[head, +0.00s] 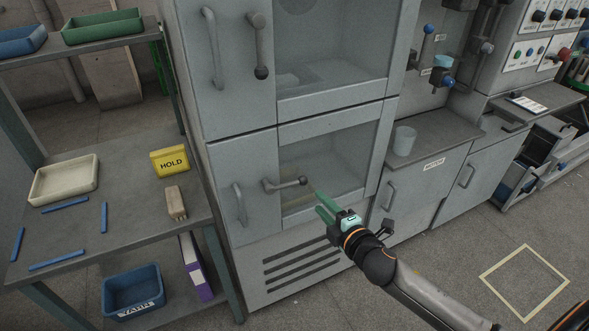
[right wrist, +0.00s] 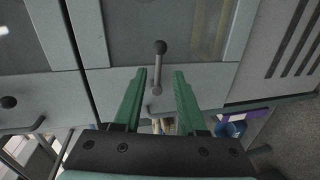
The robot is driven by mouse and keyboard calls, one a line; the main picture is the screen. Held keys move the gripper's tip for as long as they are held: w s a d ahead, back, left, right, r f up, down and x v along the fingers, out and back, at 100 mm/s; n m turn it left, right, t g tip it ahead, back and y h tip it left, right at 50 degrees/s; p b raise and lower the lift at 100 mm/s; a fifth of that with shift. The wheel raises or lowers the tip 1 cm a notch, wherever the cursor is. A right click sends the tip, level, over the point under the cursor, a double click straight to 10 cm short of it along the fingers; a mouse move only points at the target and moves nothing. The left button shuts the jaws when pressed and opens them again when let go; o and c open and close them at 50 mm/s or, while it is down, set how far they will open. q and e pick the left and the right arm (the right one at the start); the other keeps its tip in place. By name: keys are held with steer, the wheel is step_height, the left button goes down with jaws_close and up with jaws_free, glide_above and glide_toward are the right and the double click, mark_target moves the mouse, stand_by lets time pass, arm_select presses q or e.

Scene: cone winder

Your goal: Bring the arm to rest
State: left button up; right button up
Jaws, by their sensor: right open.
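My right arm (head: 415,292) reaches in from the lower right in the head view. Its gripper (head: 319,202), with green fingers, is in front of the lower cabinet door. In the right wrist view the gripper (right wrist: 158,82) is open, with nothing held between its fingers. The lower door's lever handle (head: 285,184) with a dark knob is just left of the fingertips. In the right wrist view a lever handle (right wrist: 159,65) appears between and beyond the fingers, apart from them. The lower door looks closed. My left gripper is not in view.
A grey shelf (head: 125,205) on the left holds a cream tray (head: 64,180), a yellow HOLD sign (head: 170,161) and a brush-like block (head: 175,203). A blue bin (head: 132,292) sits below. A counter with a cup (head: 404,141) is at right. A floor square (head: 524,284) is empty.

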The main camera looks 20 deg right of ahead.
steer(key=s+a+f+m+g+y, duration=0.1)
steer(key=s+a+f+m+g, duration=0.2)
steer(key=s, duration=0.8)
steer(key=s+a+f+m+g, duration=0.3)
steer(key=s+a+f+m, duration=0.5)
steer(key=s+f+m, duration=0.3)
step_height(320, 180, down, 4)
steer(key=shift+s+a+r+m+g+y+p, duration=0.2)
steer(key=shift+m+g+y+p, duration=0.15)
steer(key=shift+m, duration=0.45)
